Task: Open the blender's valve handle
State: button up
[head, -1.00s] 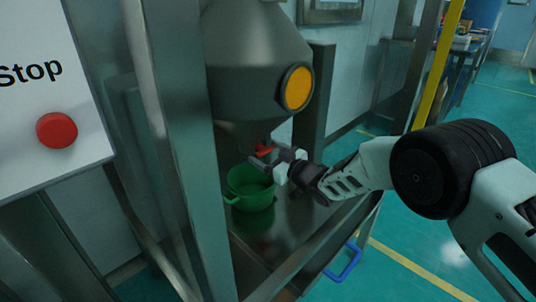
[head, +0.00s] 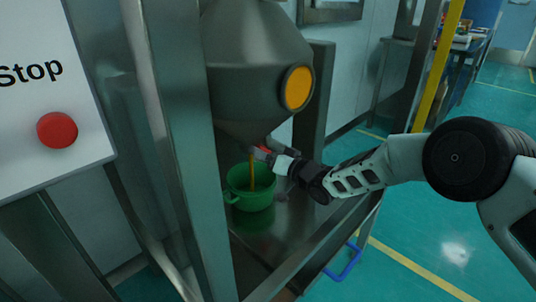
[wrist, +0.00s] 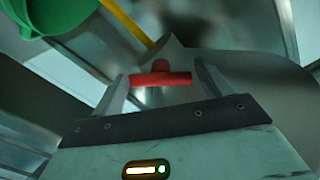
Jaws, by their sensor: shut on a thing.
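The blender (head: 256,62) is a grey metal hopper with a cone-shaped bottom and an orange round cap on its side. Its red valve handle (wrist: 160,79) lies crosswise between my gripper's two fingers in the wrist view. In the head view a bit of the red handle (head: 264,149) shows at the cone's outlet, partly hidden by my gripper (head: 268,157). My gripper is shut on the handle. A thin yellow-orange stream (head: 252,172) falls from the outlet into a green pot (head: 250,199) below; the stream also shows in the wrist view (wrist: 125,22).
The green pot stands on a metal shelf (head: 285,232) inside a frame with upright posts (head: 172,130). A panel with a red stop button (head: 57,130) is at the left. A blue handle (head: 343,263) hangs by the shelf's front edge. Open floor lies to the right.

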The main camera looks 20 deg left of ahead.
jog(key=shift+m, duration=0.6)
jog(key=shift+r, duration=0.1)
jog(key=o, duration=0.9)
jog(key=p+v, duration=0.2)
jog(key=v, duration=1.5)
jog(key=shift+d, duration=0.25)
